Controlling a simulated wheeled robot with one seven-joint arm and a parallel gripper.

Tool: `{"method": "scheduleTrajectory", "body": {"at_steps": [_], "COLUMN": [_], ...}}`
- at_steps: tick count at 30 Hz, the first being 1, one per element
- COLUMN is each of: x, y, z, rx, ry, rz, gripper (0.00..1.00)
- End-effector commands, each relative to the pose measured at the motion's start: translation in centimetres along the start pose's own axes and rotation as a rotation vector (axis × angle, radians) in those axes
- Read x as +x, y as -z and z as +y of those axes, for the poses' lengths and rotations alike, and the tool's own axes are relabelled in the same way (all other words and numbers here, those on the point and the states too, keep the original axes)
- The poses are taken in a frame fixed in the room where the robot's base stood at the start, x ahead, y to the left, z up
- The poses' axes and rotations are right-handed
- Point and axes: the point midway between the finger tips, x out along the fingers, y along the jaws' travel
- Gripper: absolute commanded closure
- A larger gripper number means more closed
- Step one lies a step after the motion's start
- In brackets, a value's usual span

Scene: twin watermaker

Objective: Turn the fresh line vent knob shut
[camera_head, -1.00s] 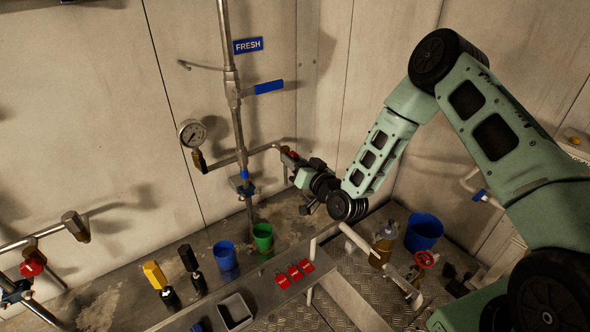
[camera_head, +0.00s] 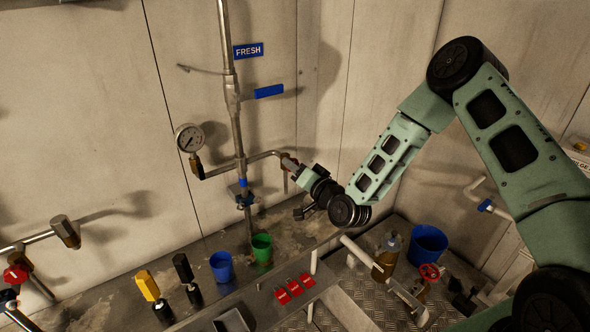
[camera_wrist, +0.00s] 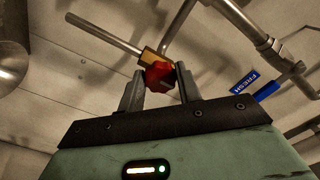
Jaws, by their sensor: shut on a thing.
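The red vent knob (camera_wrist: 158,75) shows in the wrist view, in front of a brass fitting (camera_wrist: 151,55) on a thin pipe. My gripper (camera_wrist: 160,70) has one finger on each side of the knob and is shut on it. In the head view my gripper (camera_head: 296,171) is at the right end of the branch pipe (camera_head: 262,155) from the fresh line, against the wall. The knob is hidden there by the gripper. The blue FRESH sign (camera_head: 248,50) marks the upright pipe.
A pressure gauge (camera_head: 189,138) stands left of the upright pipe, and a blue lever (camera_head: 269,91) sticks out to its right. Below are a blue cup (camera_head: 221,267), a green cup (camera_head: 262,249) and red tags (camera_head: 294,287) on the bench. A blue bucket (camera_head: 427,245) stands at right.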

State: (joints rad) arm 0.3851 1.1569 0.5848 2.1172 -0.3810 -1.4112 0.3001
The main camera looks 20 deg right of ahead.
Motion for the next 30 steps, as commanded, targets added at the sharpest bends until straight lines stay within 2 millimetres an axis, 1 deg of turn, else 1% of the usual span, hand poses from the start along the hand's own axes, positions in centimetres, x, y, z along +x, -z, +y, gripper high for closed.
{"method": "scheduleTrajectory", "body": {"at_steps": [4, 5, 6, 7, 15, 19, 23, 30], "x": [0.0, 0.0, 0.0, 0.0, -0.1, -0.8, -2.8, -8.3], "y": [0.0, 0.0, 0.0, 0.0, 0.0, -0.1, -0.2, -0.3], "z": [0.1, 0.1, 0.1, 0.1, 0.1, 0.1, 0.3, 0.4], "rx": [0.001, 0.001, 0.001, 0.001, 0.000, -0.001, 0.000, -0.001], "ry": [-0.002, -0.002, -0.002, -0.002, -0.001, -0.001, -0.003, -0.002], "rz": [0.001, 0.001, 0.001, 0.001, 0.000, 0.000, -0.001, -0.002], "gripper": [0.89, 0.60, 0.49, 0.45, 0.45, 0.45, 0.45, 0.45]}}
